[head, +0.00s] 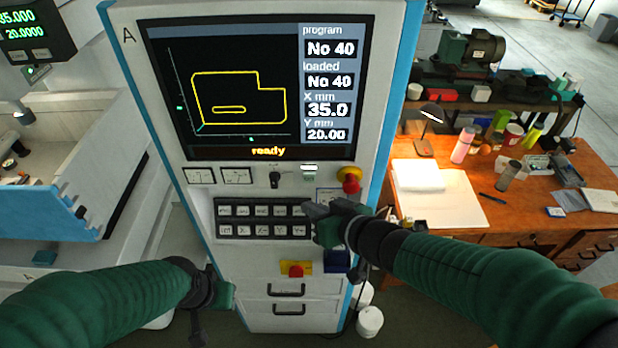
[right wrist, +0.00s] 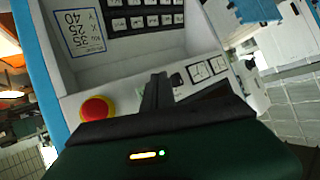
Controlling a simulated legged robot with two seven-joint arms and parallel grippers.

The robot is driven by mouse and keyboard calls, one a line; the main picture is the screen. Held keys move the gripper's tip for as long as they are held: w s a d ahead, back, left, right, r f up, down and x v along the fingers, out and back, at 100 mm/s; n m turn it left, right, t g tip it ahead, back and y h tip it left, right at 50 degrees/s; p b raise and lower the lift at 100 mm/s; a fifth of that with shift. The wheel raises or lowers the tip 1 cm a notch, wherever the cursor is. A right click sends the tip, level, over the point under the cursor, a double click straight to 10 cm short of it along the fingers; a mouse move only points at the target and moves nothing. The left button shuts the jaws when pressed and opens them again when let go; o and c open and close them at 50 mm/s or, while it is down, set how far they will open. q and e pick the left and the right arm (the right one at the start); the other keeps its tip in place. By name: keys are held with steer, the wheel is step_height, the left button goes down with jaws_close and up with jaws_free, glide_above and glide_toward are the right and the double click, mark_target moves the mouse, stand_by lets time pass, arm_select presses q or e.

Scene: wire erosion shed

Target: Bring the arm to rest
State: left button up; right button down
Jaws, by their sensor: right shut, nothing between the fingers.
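My right gripper (head: 320,212) is shut and empty, in front of the right end of the black keypad (head: 262,232) on the control cabinet. Its shut fingers (right wrist: 156,95) also show in the right wrist view; I cannot tell whether they touch the panel. My left gripper (head: 226,294) is low at the cabinet's left edge, mostly hidden by its own wrist; its fingers are not clear. The cabinet's screen (head: 245,100) shows a yellow outline, program No 40, loaded No 40, X 35.0, Y 20.00 and "ready".
A red knob (head: 349,181) projects close above my right gripper. A red button on a yellow plate (head: 296,269) sits below the keypad. A wooden desk (head: 480,235) with bottles and papers stands at right. A machine with a blue front (head: 45,212) is at left.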

arm_select(q)
steer(key=shift+s, duration=0.1)
arm_select(e)
steer(key=shift+s, duration=0.1)
